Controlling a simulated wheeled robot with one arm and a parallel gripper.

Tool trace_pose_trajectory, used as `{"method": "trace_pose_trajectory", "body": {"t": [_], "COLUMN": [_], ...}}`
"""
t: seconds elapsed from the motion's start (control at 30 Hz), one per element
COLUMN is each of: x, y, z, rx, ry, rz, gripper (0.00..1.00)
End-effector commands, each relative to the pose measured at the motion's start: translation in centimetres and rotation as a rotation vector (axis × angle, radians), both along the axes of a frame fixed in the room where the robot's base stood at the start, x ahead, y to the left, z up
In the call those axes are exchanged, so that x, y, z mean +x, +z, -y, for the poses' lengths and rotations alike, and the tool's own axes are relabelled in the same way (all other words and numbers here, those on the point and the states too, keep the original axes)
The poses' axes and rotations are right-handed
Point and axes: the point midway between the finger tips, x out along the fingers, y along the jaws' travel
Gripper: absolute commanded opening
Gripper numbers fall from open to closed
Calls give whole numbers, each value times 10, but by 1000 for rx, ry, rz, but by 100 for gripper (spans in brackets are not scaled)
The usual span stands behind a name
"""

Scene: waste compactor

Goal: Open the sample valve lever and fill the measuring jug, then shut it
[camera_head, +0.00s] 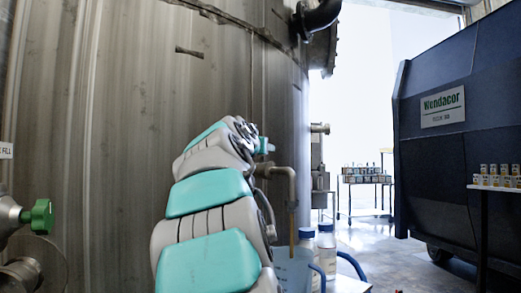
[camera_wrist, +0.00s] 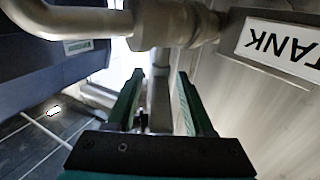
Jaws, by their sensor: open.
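The steel sample pipe (camera_head: 289,183) comes out of the tank and bends down. A thin amber stream (camera_head: 292,232) hangs below its mouth, over the translucent blue measuring jug (camera_head: 292,268). My arm hides the jug's left side, and its fill level is not clear. My gripper (camera_wrist: 160,74) is open in the wrist view, with its two green fingers on either side of a grey bar under the valve body (camera_wrist: 165,22). This bar looks like the lever; contact is not clear. In the head view my arm mostly hides the gripper and valve.
The tall steel tank (camera_head: 130,110) fills the left. A green-knobbed valve (camera_head: 41,216) is at the far left. A cart (camera_head: 366,179) and a dark compactor (camera_head: 440,150) stand at the right, with open floor between.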

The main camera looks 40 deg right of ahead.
Motion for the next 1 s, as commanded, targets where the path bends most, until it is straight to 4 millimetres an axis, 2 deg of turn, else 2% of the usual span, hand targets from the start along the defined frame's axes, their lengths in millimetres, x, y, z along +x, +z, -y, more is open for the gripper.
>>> {"method": "trace_pose_trajectory", "body": {"t": [0.27,0.8,1.0], "x": [-4,-39,-40], "y": [-1,1,0], "z": [-8,-65,-68], "rx": [0,-2,0], "ry": [0,1,1], "rz": [-1,2,1], "gripper": [52,52,52]}}
